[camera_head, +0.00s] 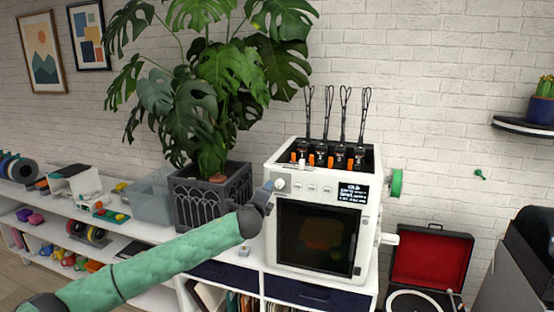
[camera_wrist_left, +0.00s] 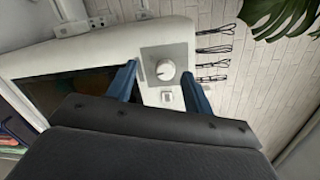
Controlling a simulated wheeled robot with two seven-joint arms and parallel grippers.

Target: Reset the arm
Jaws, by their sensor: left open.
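My left arm comes in from the left under a green sleeve in the head view. Its gripper (camera_head: 266,196) is at the upper left front corner of the white 3D printer (camera_head: 288,243). In the left wrist view the two blue fingers of my left gripper (camera_wrist_left: 160,82) are apart. A round white knob (camera_wrist_left: 166,70) on a grey plate shows between and beyond them, and I cannot tell whether they touch it. The knob also shows in the head view (camera_head: 280,185), just right of the gripper. My right gripper is not in view.
A potted monstera (camera_head: 212,195) stands left of the printer, close to my arm. An open red record player (camera_head: 430,258) is at the right. White shelves (camera_head: 140,228) with spools and small parts run along the left.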

